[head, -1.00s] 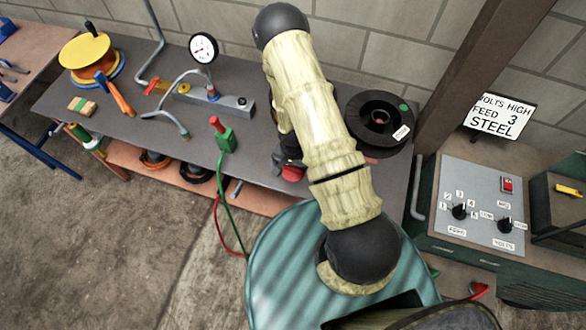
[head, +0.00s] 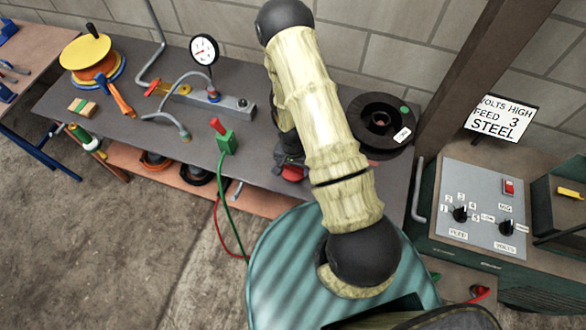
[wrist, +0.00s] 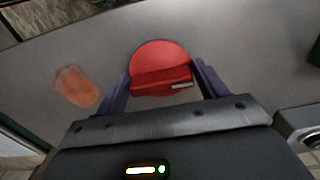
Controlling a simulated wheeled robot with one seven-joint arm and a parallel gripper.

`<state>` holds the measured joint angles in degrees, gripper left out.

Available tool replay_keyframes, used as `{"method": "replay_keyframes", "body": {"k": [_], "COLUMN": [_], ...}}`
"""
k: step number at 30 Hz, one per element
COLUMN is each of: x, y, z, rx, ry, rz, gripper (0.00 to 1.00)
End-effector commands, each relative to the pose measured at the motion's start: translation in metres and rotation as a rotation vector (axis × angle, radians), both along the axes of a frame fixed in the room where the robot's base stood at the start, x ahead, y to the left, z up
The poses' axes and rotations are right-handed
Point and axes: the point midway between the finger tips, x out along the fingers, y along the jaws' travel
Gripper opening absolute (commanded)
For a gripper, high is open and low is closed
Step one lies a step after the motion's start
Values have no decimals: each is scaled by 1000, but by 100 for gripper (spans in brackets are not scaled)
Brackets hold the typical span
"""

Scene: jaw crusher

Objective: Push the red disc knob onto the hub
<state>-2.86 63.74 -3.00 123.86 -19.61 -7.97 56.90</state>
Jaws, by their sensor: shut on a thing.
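The red disc knob (wrist: 160,62) sits between the two fingers of my gripper (wrist: 163,84) in the wrist view, with a raised bar across its face. My gripper is shut on it. In the head view the red knob (head: 293,173) shows just left of my arm, near the bench's front edge; most of my gripper is hidden behind the arm. A black spool (head: 358,117) with a round centre lies on the bench right of my arm. I cannot tell for sure which part is the hub.
The grey bench (head: 190,125) holds a gauge (head: 204,49) on a block, a green box with a red top (head: 227,140) and an orange reel (head: 97,68). A control panel (head: 484,210) stands at right. A blurred orange patch (wrist: 76,86) lies left of the knob.

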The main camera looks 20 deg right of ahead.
Motion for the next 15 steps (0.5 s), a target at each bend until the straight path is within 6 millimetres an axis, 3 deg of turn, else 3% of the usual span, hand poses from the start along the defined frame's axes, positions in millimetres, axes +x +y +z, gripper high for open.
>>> {"method": "replay_keyframes", "body": {"k": [15], "x": [1], "y": [0], "z": [73], "rx": [1], "ry": [-4], "rz": [-2], "gripper": [52]}}
